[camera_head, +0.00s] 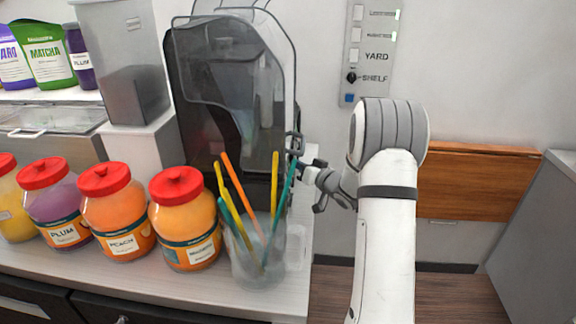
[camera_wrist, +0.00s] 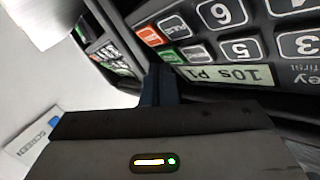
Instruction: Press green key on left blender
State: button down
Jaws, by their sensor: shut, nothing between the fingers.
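A blender (camera_head: 235,85) with a clear cover stands at the counter's right end in the head view. My gripper (camera_head: 303,165) is at its right side. In the wrist view a dark keypad panel (camera_wrist: 283,45) appears upside down, with number keys, an orange key (camera_wrist: 148,35) and a display reading "10s P1" (camera_wrist: 235,77). The green key (camera_wrist: 171,56) sits beside the orange one. My shut, empty fingers (camera_wrist: 157,75) end close to this green key; contact cannot be told. A second, smaller panel (camera_wrist: 110,52) shows farther left. I cannot tell which panel is the left blender's.
A clear mug (camera_head: 262,262) with colored sticks stands in front of the blender. Jars with red lids (camera_head: 178,215) line the counter at left. A wall switch panel (camera_head: 370,55) is behind my arm. A wooden cabinet (camera_head: 470,180) is at right.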

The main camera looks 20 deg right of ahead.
jog(key=shift+w+a+f, duration=0.15)
jog(key=shift+a, duration=0.2)
dwell(0.4)
jog(key=shift+d, duration=0.1)
jog(key=shift+s+d+r, duration=0.25)
jog(key=shift+s+d, duration=0.05)
jog(key=shift+d, duration=0.3)
jog(key=shift+d, duration=0.1)
jog(key=d, duration=0.1)
jog(key=s+d+r+p, duration=0.1)
jog(key=d, duration=0.1)
jog(key=s+d, duration=0.1)
jog(key=shift+d+r, duration=0.15)
jog(key=shift+r, duration=0.1)
jog(key=shift+w, duration=0.1)
dwell(0.6)
